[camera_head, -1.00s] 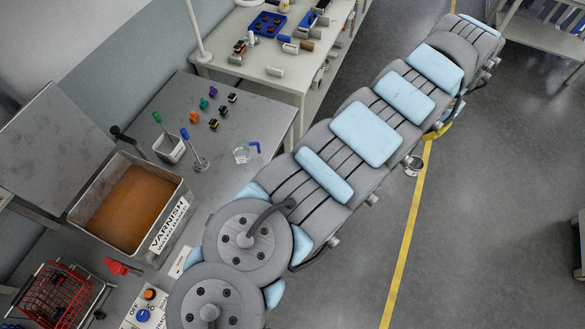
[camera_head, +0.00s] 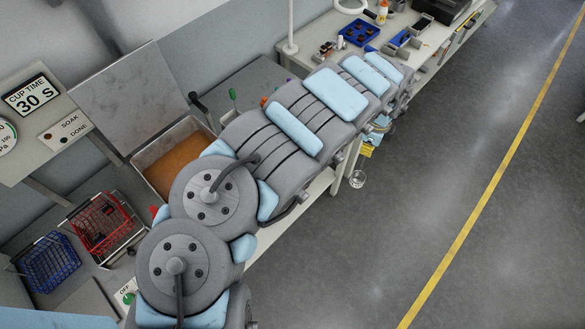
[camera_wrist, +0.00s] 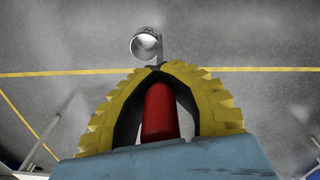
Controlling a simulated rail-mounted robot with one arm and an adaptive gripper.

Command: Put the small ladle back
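The small ladle shows in the wrist view with its red handle (camera_wrist: 160,112) between the yellow fingers of my gripper (camera_wrist: 155,70). The fingers close in around the handle, and the round metal cup (camera_wrist: 147,46) hangs beyond their tips. In the head view the ladle's cup (camera_head: 357,180) hangs over the floor, just right of the bench edge. My gripper (camera_head: 368,146) is mostly hidden behind my arm there; only a bit of yellow shows. A green handle (camera_head: 232,94) stands up on the bench, its lower part hidden by my arm.
The varnish tank (camera_head: 139,158) with brown liquid is partly behind my arm. A red basket (camera_head: 98,222) and a blue basket (camera_head: 48,262) are at lower left. A second bench with a blue tray (camera_head: 359,32) is at the back. The floor (camera_head: 440,130) at right is clear.

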